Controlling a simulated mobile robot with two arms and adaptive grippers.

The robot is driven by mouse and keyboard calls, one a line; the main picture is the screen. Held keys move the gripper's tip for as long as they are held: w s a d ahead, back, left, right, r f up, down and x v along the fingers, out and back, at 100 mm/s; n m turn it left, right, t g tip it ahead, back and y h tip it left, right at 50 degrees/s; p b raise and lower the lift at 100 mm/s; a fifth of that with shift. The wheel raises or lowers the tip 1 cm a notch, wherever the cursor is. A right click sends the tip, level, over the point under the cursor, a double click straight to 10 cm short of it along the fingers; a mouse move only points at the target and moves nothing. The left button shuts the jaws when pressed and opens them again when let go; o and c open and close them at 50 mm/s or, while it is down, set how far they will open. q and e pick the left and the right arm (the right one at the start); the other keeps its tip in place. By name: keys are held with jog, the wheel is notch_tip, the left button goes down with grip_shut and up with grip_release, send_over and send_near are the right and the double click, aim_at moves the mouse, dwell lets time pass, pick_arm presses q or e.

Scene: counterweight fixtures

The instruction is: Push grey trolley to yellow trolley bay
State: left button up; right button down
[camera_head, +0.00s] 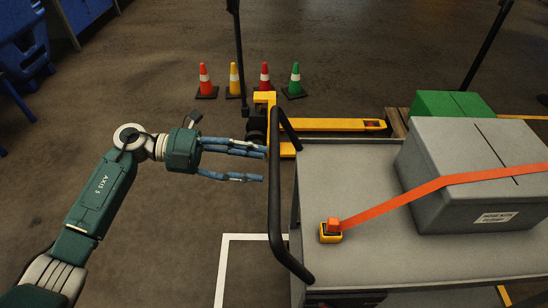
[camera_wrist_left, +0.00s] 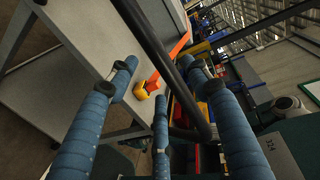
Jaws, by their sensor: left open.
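The grey trolley (camera_head: 355,190) stands at the right in the head view, with a black handle (camera_head: 274,200) upright along its left side. It carries a large grey box (camera_head: 460,195) under an orange strap. My left gripper (camera_head: 264,164) is open, its blue fingers pointing right at the handle, with the tips close beside it. In the left wrist view the handle (camera_wrist_left: 166,65) crosses between the spread fingers; contact cannot be told. White floor lines (camera_head: 222,262) form a corner left of the trolley. Yellow floor lines (camera_head: 503,295) show at the right edge, but no full yellow bay is visible. My right gripper is not visible.
A yellow pallet jack (camera_head: 330,125) stands just behind the trolley, near a green box (camera_head: 450,104). Several traffic cones (camera_head: 235,80) stand in a row farther back. Blue bins (camera_head: 22,50) are at the far left. The floor left of the trolley is clear.

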aim_at(275, 163)
pick_arm(q)
jog(key=d, duration=0.2)
jog(key=d+f+p, duration=0.1)
jog(key=d, duration=0.2)
grip_shut()
